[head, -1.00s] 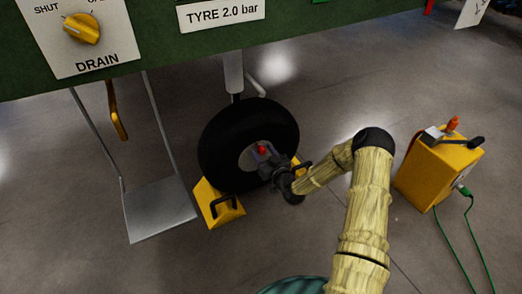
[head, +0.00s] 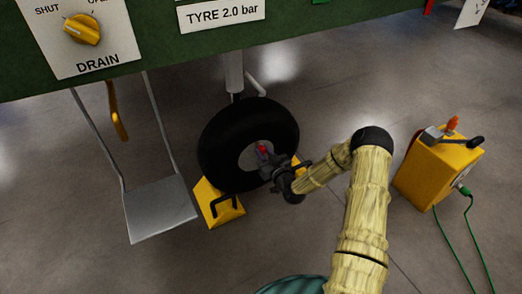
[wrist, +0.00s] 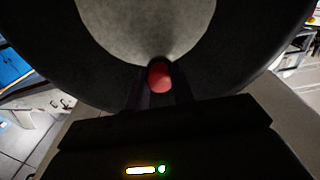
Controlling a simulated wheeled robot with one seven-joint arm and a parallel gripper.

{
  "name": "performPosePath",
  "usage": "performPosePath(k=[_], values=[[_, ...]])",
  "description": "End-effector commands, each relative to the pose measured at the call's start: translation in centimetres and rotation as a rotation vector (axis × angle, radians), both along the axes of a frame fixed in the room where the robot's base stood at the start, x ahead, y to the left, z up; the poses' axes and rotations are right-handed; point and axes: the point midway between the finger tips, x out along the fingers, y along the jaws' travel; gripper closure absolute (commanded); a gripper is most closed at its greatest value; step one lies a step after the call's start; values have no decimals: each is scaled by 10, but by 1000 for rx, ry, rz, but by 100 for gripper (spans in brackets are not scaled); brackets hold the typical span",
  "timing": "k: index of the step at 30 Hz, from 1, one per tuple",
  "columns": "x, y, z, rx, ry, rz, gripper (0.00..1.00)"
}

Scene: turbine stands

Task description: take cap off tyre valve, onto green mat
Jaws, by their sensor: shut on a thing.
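The black tyre (head: 222,130) stands upright with its pale hub (head: 247,156) facing me; it also fills the top of the wrist view (wrist: 50,45). The red valve cap (head: 262,148) is low on the hub side, and in the wrist view the red cap (wrist: 159,75) sits between the two dark fingers. My gripper (head: 266,160) is in front of the wheel and shut on the cap. The valve stem is hidden behind the cap, so I cannot tell if the cap is still on it. The green mat is not clearly in view.
Yellow chocks (head: 218,204) with black handles sit against the tyre. A grey hanging step (head: 160,208) is at the left. A yellow box (head: 437,170) with a green cable stands at the right. A green panel (head: 150,50) crosses above. Floor between arm and box is clear.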

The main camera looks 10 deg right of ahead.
Motion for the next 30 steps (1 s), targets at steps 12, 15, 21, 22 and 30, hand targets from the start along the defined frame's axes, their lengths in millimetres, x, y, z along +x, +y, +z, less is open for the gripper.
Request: performPosePath(k=[12, 15, 21, 22, 30], values=[[-6, -2, 0, 0, 0, -1, 100], [-8, -3, 0, 0, 0, -1, 100], [-12, -4, 0, 0, 1, 0, 100], [-12, -4, 0, -1, 1, 0, 100], [-15, -5, 0, -1, 1, -1, 100]])
